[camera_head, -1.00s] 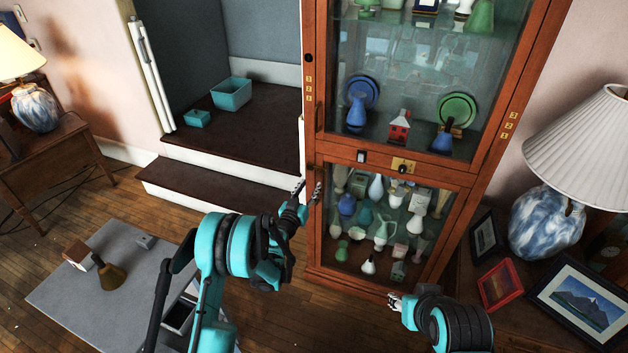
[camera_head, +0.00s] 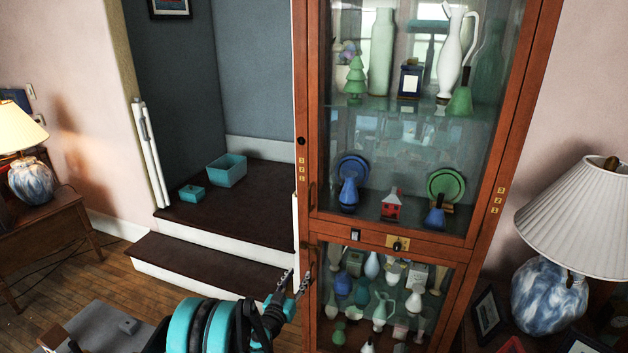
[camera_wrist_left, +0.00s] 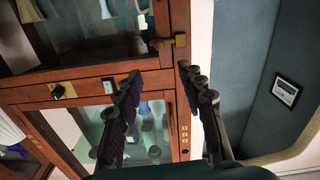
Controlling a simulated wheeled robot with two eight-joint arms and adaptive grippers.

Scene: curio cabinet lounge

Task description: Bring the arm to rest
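My left gripper (camera_head: 293,284) is at the bottom of the head view, in front of the cabinet's lower left edge. Its two dark fingers are apart. In the left wrist view the fingers of my left gripper (camera_wrist_left: 160,80) are also spread, with nothing between them but the cabinet behind. My right arm and gripper are out of view.
The wooden curio cabinet (camera_head: 309,225) has glass fronts with vases, plates and a red house inside. Dark steps (camera_head: 210,260) with two teal boxes lie left of it. Lamps stand at both sides.

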